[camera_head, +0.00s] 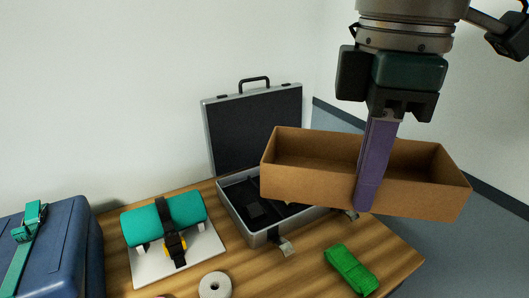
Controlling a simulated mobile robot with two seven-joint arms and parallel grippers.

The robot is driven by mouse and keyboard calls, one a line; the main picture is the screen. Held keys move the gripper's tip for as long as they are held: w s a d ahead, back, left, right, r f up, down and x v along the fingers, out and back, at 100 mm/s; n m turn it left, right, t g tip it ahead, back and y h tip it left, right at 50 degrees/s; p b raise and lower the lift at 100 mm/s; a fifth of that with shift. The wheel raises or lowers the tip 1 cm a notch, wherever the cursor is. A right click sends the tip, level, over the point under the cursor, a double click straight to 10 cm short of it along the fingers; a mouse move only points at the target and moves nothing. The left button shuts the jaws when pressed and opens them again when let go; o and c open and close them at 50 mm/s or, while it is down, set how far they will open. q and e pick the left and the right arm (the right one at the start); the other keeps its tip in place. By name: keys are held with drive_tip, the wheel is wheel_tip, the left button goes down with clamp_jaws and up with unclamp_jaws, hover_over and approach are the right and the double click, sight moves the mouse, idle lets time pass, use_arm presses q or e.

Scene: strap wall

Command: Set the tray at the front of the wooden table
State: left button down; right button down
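The tray (295,184) is a brown, open, empty box in the right half of the head view. It is up in the air over the right part of the wooden table (305,272) and reaches past its right edge. My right gripper (366,208) comes down from above, with a purple finger lying across the outside of the tray's near wall. It is shut on that wall; the other finger is hidden. My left gripper is not in view.
An open silver case (254,128) stands at the back, partly behind the tray. A green folded strap (350,270) lies at the front right. A teal roll (188,208) on a white board, a white tape ring (215,286) and a blue case (62,252) fill the left.

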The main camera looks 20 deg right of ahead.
drive_tip(key=w+f+n+b, duration=0.1)
drive_tip(key=f+n+b, duration=0.2)
drive_tip(key=f+b, duration=0.5)
drive_tip(key=w+d+f+n+b, duration=0.1)
drive_tip(key=f+b, duration=0.6)
drive_tip(key=f, duration=0.8)
drive_tip(key=w+f+n+b, duration=0.1)
drive_tip(key=f+n+b, duration=0.3)
drive_tip(key=f+b, duration=0.4)
drive_tip(key=shift+d+f+n+b, duration=0.15)
drive_tip(key=shift+f+b, duration=0.05)
drive_tip(key=shift+f, duration=0.8)
drive_tip(key=shift+d+f+n+b, duration=0.15)
drive_tip(key=shift+f, duration=0.8)
drive_tip(key=c, duration=1.3)
unclamp_jaws()
drive_tip(key=shift+o, duration=1.1)
drive_tip(key=shift+w, duration=0.1)
drive_tip(key=shift+r, duration=0.1)
